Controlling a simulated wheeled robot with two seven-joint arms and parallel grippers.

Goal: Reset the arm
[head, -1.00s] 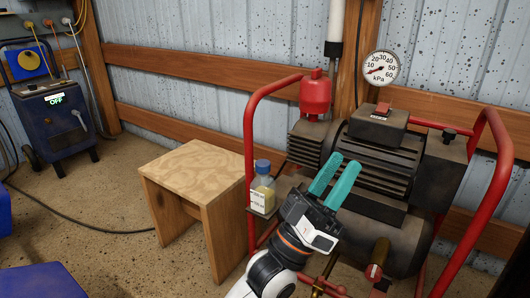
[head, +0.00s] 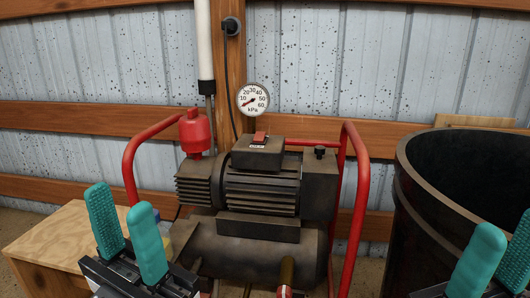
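My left gripper (head: 120,204) is at the lower left of the head view, its two teal fingers pointing up and apart. It is open and nothing shows between the fingers. My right gripper (head: 507,226) is at the lower right corner, partly cut off by the frame edge. Its teal fingers also stand apart, with nothing seen between them. Most of both arms is out of view. The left gripper is in front of the wooden stool (head: 62,232) and left of the compressor (head: 262,190).
The compressor has a red tubular frame (head: 357,190) and a red canister (head: 194,133). A pressure gauge (head: 253,100) hangs above it. A large dark barrel (head: 412,215) stands at the right, behind my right gripper. The bottle by the stool is mostly hidden by my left gripper.

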